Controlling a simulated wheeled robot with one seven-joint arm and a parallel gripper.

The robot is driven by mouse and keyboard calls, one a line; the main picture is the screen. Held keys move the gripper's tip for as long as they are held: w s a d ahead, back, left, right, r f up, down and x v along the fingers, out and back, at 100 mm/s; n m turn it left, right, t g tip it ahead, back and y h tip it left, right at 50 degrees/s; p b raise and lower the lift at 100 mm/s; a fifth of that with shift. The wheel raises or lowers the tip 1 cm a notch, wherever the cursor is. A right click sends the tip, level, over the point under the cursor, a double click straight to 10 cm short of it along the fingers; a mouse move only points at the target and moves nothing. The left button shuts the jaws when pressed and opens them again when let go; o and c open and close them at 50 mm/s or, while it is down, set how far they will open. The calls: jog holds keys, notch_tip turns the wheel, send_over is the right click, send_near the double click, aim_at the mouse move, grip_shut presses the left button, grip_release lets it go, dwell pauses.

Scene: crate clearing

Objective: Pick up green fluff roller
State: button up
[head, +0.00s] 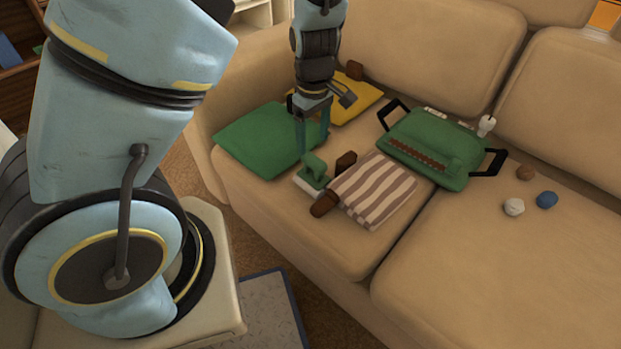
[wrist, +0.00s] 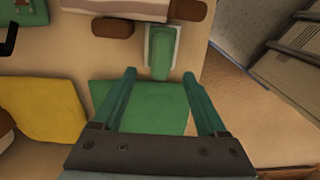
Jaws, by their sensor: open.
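The green fluff roller (head: 315,168), with a pale base, rests on the left sofa seat near its front edge. In the wrist view the roller (wrist: 161,50) lies just beyond the fingertips, its rounded green end in line with the gap between them. My gripper (head: 312,143) points down close to the roller in the head view. In the wrist view my gripper (wrist: 159,76) is open, with nothing between its fingers. I cannot tell whether a finger touches the roller.
A striped cloth item (head: 375,190) with brown ends lies close right of the roller. A green cushion (head: 262,140) and a yellow one (head: 358,100) lie behind. A green case (head: 430,140) with black handles is farther right. Several small balls (head: 514,207) sit on the right seat, otherwise clear in front.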

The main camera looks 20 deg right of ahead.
aim_at(314, 158)
jog(key=f+b, duration=0.1)
jog(key=f, duration=0.2)
jog(key=f+b, duration=0.1)
jog(key=f, duration=0.4)
jog(key=shift+s+f+b, duration=0.25)
jog(key=shift+f+b, duration=0.05)
jog(key=shift+b, duration=0.1)
jog(key=shift+c, duration=0.2)
grip_shut()
dwell(0.8)
